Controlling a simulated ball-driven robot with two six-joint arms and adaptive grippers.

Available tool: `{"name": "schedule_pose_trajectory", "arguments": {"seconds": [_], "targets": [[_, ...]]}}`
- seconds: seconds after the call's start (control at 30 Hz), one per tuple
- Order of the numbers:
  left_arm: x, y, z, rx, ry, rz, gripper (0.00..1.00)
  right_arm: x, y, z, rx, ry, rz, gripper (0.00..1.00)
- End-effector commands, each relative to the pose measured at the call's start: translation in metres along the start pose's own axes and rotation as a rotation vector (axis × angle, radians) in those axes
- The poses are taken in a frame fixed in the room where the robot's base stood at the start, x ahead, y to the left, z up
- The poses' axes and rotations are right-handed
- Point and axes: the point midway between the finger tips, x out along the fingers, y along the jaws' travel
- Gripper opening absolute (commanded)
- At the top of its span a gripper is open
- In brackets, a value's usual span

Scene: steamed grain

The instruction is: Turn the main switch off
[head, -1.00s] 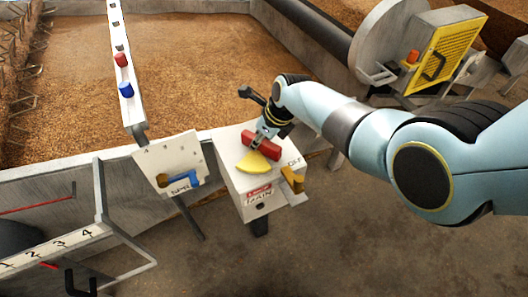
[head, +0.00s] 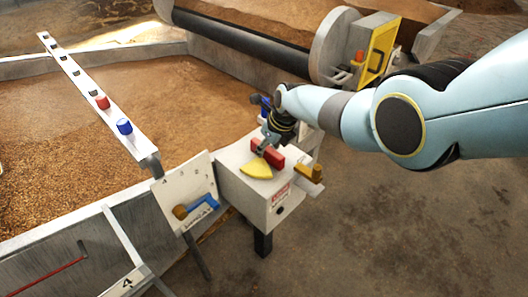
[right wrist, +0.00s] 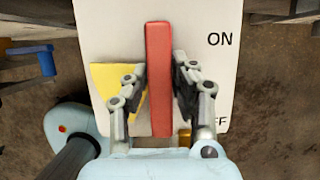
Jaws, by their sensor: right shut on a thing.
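The main switch is a red bar handle (head: 270,153) on top of a pale box (head: 245,190). In the right wrist view the red handle (right wrist: 159,80) runs up and down the picture. The printed ON is at its upper right; the OFF label is lower right, partly covered by a finger. A yellow wedge (head: 256,169) lies flat beside the handle. My right gripper (right wrist: 160,78) is shut on the red handle, one finger on each side. It also shows from above in the head view (head: 266,142). My left gripper is not in view.
A panel with a blue lever (head: 204,203) stands left of the box. A brass-coloured padlock-like part (head: 309,172) sits at the box's right side. A rail with a red knob (head: 102,102) and a blue knob (head: 124,126) crosses the grain bed. Bare floor lies right.

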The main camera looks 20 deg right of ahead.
Motion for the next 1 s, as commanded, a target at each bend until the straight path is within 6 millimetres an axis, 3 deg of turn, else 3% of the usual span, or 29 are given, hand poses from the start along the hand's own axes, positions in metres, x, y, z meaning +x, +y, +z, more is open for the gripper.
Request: {"name": "schedule_pose_trajectory", "arguments": {"seconds": [0.37, 0.4, 0.53, 1.0], "targets": [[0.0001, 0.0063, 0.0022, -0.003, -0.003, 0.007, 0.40, 0.0002, 0.0010, 0.0016, 0.008, -0.004, 0.002, 0.00], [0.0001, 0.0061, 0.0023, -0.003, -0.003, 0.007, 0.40, 0.0003, 0.0010, 0.0015, 0.008, -0.004, 0.002, 0.29], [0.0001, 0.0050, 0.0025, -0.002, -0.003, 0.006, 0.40, 0.0002, 0.0007, 0.0013, 0.007, -0.003, 0.002, 0.46], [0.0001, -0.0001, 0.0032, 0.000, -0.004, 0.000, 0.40, -0.0065, -0.0004, 0.0016, 0.005, -0.004, 0.001, 0.46]]}}
